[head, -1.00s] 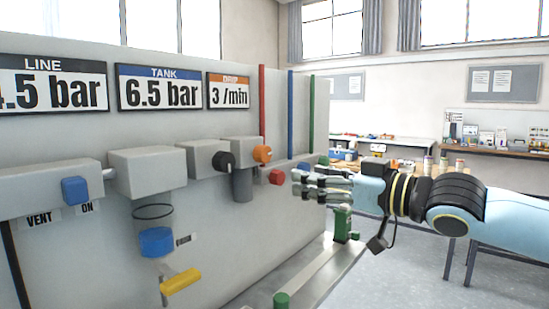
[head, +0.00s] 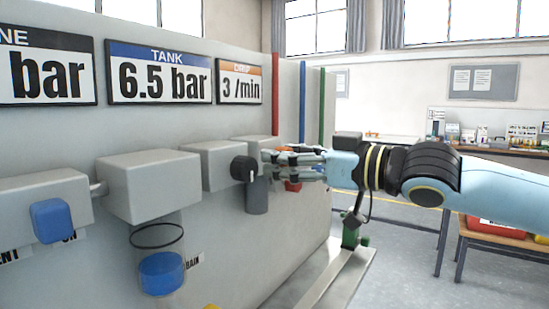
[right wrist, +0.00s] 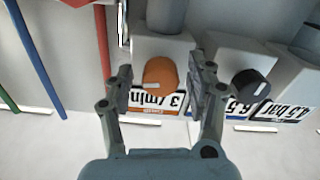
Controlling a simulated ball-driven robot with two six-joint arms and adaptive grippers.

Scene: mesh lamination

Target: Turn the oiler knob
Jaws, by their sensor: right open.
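The oiler knob is the orange knob (right wrist: 161,76) in the right wrist view, on the front of a grey block (right wrist: 150,47). My right gripper (right wrist: 160,82) is open, with one finger on each side of the orange knob. I cannot tell whether the fingers touch it. The orange-topped sign (head: 240,82) above reads 3 /min. My left gripper is not in view.
A black knob (head: 243,169) sits just left of my right gripper; it also shows in the right wrist view (right wrist: 250,83). A red part (head: 293,186) is below the fingers. A blue knob (head: 52,220) and a blue-based bowl (head: 161,272) are further left.

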